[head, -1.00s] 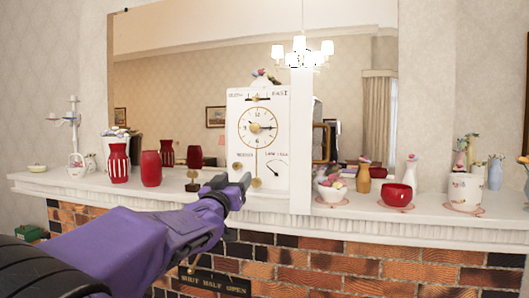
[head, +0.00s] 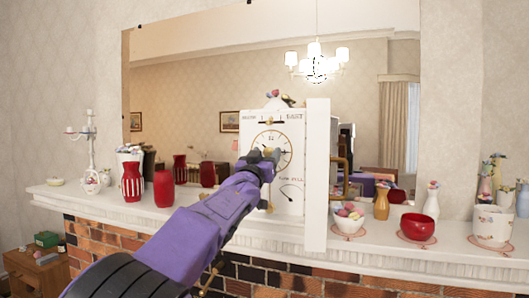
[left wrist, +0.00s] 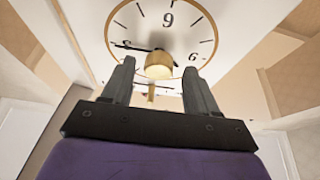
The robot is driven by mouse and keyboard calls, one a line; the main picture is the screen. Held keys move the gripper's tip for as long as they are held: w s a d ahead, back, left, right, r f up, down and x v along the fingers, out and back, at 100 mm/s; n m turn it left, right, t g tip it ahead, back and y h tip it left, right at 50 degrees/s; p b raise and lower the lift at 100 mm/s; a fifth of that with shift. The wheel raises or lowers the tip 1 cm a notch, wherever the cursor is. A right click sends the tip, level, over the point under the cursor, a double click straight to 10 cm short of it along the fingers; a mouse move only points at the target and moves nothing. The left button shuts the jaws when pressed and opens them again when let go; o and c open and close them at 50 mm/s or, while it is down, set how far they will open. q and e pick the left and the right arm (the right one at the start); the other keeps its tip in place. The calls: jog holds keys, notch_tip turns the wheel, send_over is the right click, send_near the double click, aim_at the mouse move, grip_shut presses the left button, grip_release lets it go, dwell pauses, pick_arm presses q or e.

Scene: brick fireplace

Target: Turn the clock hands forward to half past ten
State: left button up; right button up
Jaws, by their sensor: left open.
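The white clock (head: 291,204) stands on the mantel in front of the mirror. Its round dial (head: 283,138) has a gold rim, and the arm covers its lower left part. In the left wrist view the dial (left wrist: 190,25) is turned so that 9 is at the top and 6 at the right. A brass knob (left wrist: 159,66) sits at its centre, and a black hand (left wrist: 130,47) reaches left from it. A brass piece (left wrist: 151,92) shows below the knob. My left gripper (head: 263,156) is open at the dial; its fingers (left wrist: 159,72) flank the knob in the picture. Contact cannot be told.
A white upright post (head: 318,180) stands close to the clock's right. Red vases (head: 163,189) are to the left on the mantel (head: 100,200). A small bowl (head: 349,218), a yellow vase (head: 381,205) and a red bowl (head: 417,228) are to the right.

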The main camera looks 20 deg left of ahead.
pick_arm(q)
jog(key=shift+d, duration=0.1)
jog(key=c, duration=1)
jog(key=m+h, duration=0.1)
jog(key=m, duration=0.1)
jog(key=m+h+p, duration=0.1)
jog(key=m, duration=0.1)
jog(key=shift+r+m+h, duration=0.15)
jog(key=shift+m+h, duration=0.25)
jog(key=shift+c, duration=0.2)
jog(key=m+g+h+p, duration=0.1)
jog(key=m, duration=0.2)
jog(key=shift+f, duration=0.2)
jog(key=o, duration=1)
jog(key=shift+w, duration=0.1)
jog(key=shift+o, duration=0.2)
